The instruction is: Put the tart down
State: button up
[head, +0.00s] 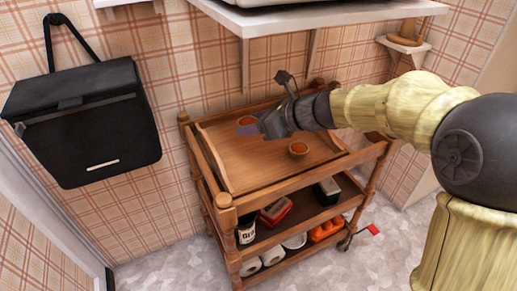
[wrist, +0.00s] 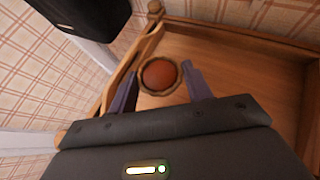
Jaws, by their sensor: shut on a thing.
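My gripper (head: 250,126) is over the left part of the wooden cart's top tray (head: 220,142). It is shut on a small round tart with an orange-red filling and a brown crust (wrist: 160,75), which sits between the two fingers in the wrist view. In the head view the held tart (head: 246,119) shows only in part at the fingertips. I cannot tell whether it touches the tray surface.
The tray has raised wooden edges and mostly bare wood. A white wall shelf (head: 335,19) hangs above; a black bag (head: 85,125) hangs left.

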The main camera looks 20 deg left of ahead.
notch_tip(320, 180, down, 4)
jog(key=shift+f+b, duration=0.25)
jog(key=shift+b, duration=0.85)
jog(key=shift+f+b, duration=1.3)
jog(key=shift+f, duration=0.55)
jog(key=shift+f, duration=0.15)
jog(key=o, duration=1)
jog(key=shift+c, duration=0.2)
